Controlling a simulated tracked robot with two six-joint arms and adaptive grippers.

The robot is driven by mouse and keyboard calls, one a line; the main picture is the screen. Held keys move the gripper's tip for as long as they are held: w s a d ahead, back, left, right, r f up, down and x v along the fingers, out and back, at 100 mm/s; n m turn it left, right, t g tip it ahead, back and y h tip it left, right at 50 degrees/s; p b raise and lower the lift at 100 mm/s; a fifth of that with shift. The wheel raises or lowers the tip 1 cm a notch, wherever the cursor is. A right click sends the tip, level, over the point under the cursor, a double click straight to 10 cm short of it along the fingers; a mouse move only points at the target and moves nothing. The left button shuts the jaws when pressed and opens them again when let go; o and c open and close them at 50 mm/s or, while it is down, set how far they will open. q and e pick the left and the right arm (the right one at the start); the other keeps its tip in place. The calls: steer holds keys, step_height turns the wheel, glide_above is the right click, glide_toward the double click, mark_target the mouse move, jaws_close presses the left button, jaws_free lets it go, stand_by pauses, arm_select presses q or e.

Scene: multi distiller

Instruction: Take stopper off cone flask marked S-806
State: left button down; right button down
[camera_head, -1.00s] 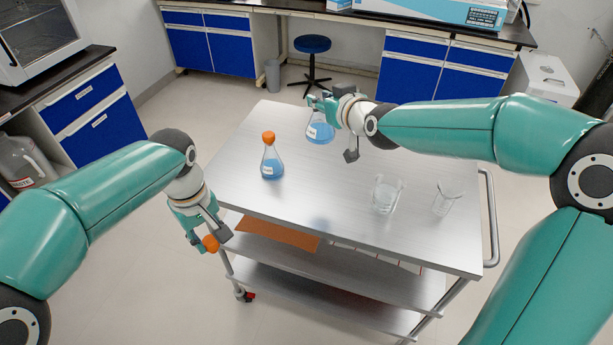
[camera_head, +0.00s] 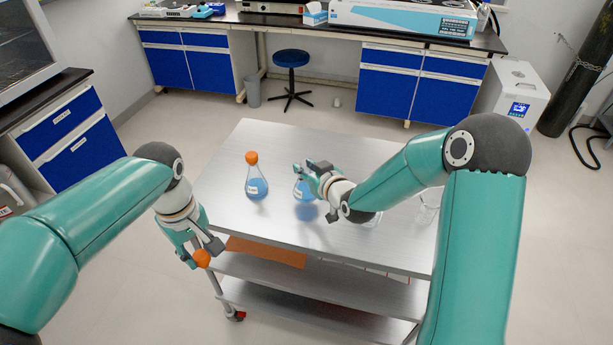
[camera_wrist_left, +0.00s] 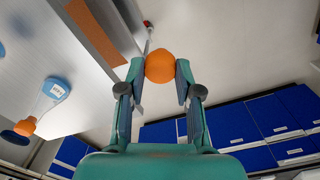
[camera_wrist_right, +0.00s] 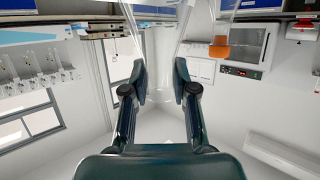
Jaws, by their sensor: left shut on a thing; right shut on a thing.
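My left gripper (camera_head: 207,250) is shut on an orange stopper (camera_head: 202,259), in front of the table's left edge. The left wrist view shows the stopper (camera_wrist_left: 160,67) between the two fingertips. My right gripper (camera_head: 308,172) is shut on an open cone flask (camera_head: 304,192) with blue liquid, upright and apparently just above the tabletop. Its clear glass shows faintly at the top of the right wrist view. A second blue cone flask (camera_head: 257,188) with an orange stopper (camera_head: 251,158) stands on the table to its left. The flask labels are too small to read.
The metal table (camera_head: 235,222) has free room at its back and front left. Clear glassware, including a beaker (camera_head: 428,207), stands on its right part, partly hidden by my right arm. A blue stool (camera_head: 291,60) and counters stand behind.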

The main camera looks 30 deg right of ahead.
steer(key=shift+f, duration=1.7)
steer(key=c, duration=0.9)
jaws_free()
steer(key=shift+f, duration=0.1)
